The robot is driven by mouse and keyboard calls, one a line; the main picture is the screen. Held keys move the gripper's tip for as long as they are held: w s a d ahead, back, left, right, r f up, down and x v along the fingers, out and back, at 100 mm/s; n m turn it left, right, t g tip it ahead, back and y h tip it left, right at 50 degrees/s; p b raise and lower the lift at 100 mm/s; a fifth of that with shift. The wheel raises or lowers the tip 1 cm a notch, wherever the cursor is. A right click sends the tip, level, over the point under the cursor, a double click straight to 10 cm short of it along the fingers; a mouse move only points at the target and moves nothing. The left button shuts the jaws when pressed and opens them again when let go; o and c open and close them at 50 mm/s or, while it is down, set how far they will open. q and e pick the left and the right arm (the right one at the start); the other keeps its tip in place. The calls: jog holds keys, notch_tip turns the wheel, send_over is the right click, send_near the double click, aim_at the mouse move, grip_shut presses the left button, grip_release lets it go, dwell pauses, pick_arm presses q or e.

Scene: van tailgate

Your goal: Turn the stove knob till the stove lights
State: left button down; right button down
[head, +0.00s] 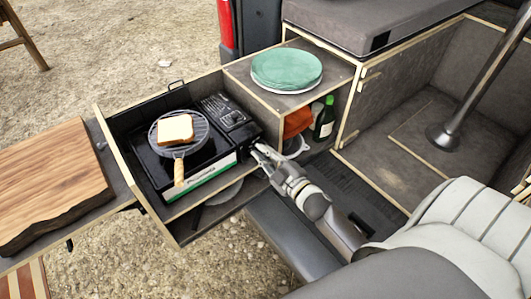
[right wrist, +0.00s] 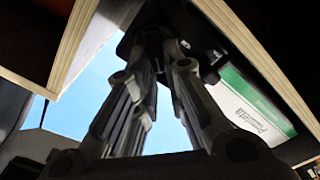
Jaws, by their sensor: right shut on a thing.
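The black portable stove (head: 218,152) sits in the pulled-out wooden drawer. A grill pan (head: 196,148) with a slice of bread (head: 175,129) on it stands over the burner, which it hides. No flame shows. My right gripper (head: 258,151) is at the stove's right front corner, shut on the stove knob. The fingers largely hide the knob in the head view. In the right wrist view the fingertips (right wrist: 163,36) close on a dark part beside the stove's green and white front label (right wrist: 250,110). My left gripper is not in view.
The drawer's wooden walls (head: 122,152) surround the stove closely. A cabinet with green plates (head: 287,69) on top stands to the right; a green bottle (head: 325,118) and a red cloth (head: 297,121) are inside it. A wooden cutting board (head: 50,185) lies at the left.

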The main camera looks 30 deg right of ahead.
jog(key=shift+a+f+n+b, duration=0.1)
jog(key=shift+f+n+b, duration=0.6)
jog(key=shift+n, duration=1.65)
jog(key=shift+d+f+n+b, duration=0.1)
jog(key=shift+n+b, duration=1.05)
jog(key=shift+n, duration=1.25)
jog(key=shift+a+f+n+b, duration=0.1)
jog(key=shift+f+n+b, duration=0.6)
jog(key=shift+n, duration=1.65)
jog(key=shift+r+b, duration=0.3)
jog(key=c, duration=1.5)
grip_release()
jog(key=shift+r, duration=0.1)
